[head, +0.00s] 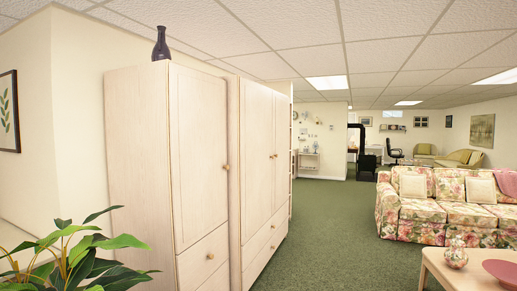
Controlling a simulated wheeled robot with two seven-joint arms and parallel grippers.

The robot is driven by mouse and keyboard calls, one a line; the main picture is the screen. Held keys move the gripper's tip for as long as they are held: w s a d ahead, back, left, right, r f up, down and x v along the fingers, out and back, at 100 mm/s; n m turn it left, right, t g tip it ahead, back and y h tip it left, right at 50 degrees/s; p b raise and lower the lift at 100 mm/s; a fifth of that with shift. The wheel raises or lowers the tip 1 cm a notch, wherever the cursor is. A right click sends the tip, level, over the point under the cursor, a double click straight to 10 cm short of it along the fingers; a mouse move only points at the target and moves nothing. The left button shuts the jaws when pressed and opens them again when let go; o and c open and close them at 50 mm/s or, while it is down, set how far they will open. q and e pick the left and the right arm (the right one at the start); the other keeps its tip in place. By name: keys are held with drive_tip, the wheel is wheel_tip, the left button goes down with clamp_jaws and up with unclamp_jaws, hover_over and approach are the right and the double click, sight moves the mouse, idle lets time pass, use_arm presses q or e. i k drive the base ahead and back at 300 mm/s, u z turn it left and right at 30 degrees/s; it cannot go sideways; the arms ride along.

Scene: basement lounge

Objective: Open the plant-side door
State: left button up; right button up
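A tall pale wood wardrobe stands left of centre in the head view. Its nearest door (199,155), on the side toward the plant, is shut and has a small round knob (226,167) at its right edge. A drawer (204,257) with its own knob (210,256) is below that door, also shut. A leafy green plant (75,260) is at the lower left, in front of the wardrobe's side panel. Neither of my grippers is in view.
Farther wardrobe doors (264,120) are shut. A dark vase (161,45) stands on top. A floral sofa (440,210) and a low table (440,270) with a patterned vase (456,253) and pink bowl (503,270) are at right. Green carpet (335,235) between is clear.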

sight(256, 157)
drive_tip(key=z, duration=0.8)
drive_tip(key=i, duration=8.85)
drive_tip(key=u, duration=2.15)
